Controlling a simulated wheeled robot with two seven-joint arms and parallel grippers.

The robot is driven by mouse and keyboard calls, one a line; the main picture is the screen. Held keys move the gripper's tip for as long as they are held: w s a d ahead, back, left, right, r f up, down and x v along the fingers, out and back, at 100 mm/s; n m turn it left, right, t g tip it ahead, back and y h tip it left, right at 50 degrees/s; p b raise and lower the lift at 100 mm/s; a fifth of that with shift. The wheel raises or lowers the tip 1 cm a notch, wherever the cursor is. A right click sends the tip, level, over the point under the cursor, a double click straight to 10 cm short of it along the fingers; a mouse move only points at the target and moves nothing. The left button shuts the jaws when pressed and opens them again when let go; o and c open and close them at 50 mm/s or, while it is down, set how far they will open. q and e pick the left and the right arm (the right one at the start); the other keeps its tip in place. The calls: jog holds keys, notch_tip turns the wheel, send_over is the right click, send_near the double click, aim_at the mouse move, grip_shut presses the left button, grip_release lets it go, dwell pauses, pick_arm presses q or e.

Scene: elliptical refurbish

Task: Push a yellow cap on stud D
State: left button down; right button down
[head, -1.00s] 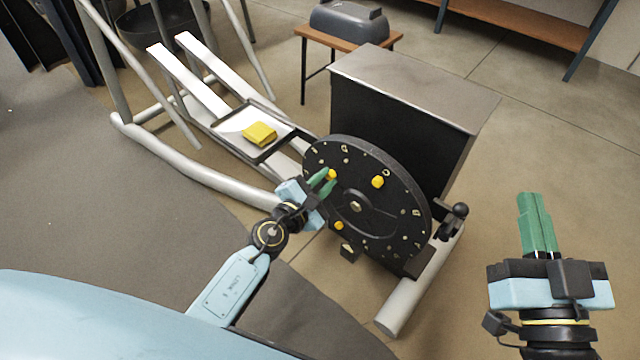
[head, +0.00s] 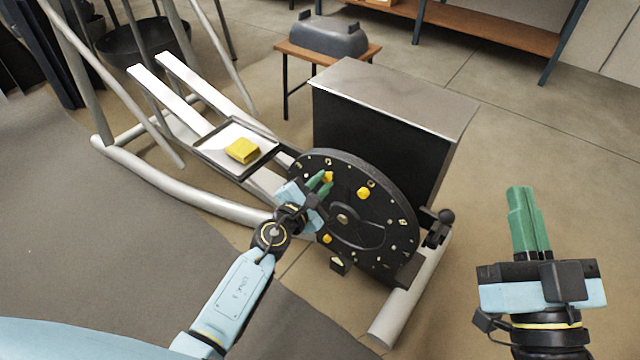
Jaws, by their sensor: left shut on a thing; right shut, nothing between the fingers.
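The round black disc (head: 375,232) stands upright on the machine, with several small studs around its face. Stud letters are too small to read, so I cannot tell which is D. My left gripper (head: 324,183) is shut on a yellow cap (head: 329,176) at the disc's upper left face. I cannot tell whether this cap sits on a stud. A second yellow cap (head: 363,193) is on the disc to the right, and a third yellow cap (head: 328,239) is lower left. My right gripper (head: 527,215) is shut and empty, over the floor at right.
A yellow block (head: 242,150) lies on the tray (head: 205,150) on the machine's rails. A dark box (head: 385,135) with a grey top stands behind the disc. A grey cover (head: 328,36) rests on a small wooden table (head: 290,50). Floor at right is clear.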

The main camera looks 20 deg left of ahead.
dwell(0.3)
dwell(0.4)
dwell(0.6)
pick_arm(q)
jog(key=shift+w+d, duration=0.2)
jog(key=shift+w, duration=0.3)
dwell(0.5)
jog(key=c, duration=1.3)
grip_release()
jog(key=shift+o, duration=0.2)
